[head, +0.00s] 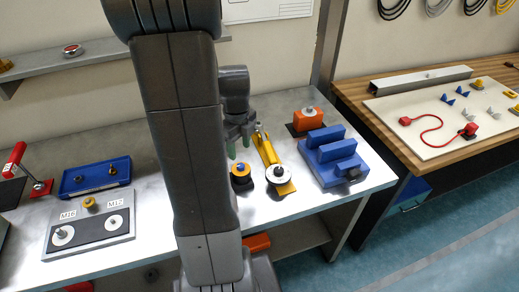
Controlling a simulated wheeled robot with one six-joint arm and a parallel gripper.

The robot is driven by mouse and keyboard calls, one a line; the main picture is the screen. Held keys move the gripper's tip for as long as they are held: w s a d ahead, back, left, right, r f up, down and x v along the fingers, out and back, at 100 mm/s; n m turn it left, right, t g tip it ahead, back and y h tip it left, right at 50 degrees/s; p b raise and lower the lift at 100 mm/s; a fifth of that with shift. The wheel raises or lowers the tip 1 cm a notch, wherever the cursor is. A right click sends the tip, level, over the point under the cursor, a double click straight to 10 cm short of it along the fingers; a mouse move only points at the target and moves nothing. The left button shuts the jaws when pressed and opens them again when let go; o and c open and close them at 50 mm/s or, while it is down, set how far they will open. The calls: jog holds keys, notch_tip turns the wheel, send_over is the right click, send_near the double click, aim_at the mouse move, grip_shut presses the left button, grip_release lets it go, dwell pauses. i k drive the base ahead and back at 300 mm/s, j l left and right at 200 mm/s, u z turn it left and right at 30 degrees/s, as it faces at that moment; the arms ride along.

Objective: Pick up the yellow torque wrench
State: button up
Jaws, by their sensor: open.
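The yellow torque wrench (265,149) appears as a slim yellow bar with a grey metal end on the grey workbench, just right of my arm. Its near end meets a white disc on a yellow plate (285,189); I cannot tell whether they touch. My gripper (238,137) is open, with its greenish fingers pointing down just left of the wrench. It looks empty and apart from the wrench. Its height above the bench is hard to judge. My arm hides the middle of the bench.
A blue block fixture (330,154) stands right of the wrench, with an orange block (307,118) behind it. A black-and-yellow round part (241,178) is near the front. A blue tray (95,177) and a plate labelled M16 and M12 (88,250) are at left.

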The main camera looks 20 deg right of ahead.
aim_at(284, 180)
jog(key=l+u, duration=0.3)
jog(key=l, duration=0.35)
jog(key=l+u, duration=0.3)
jog(key=l, duration=0.35)
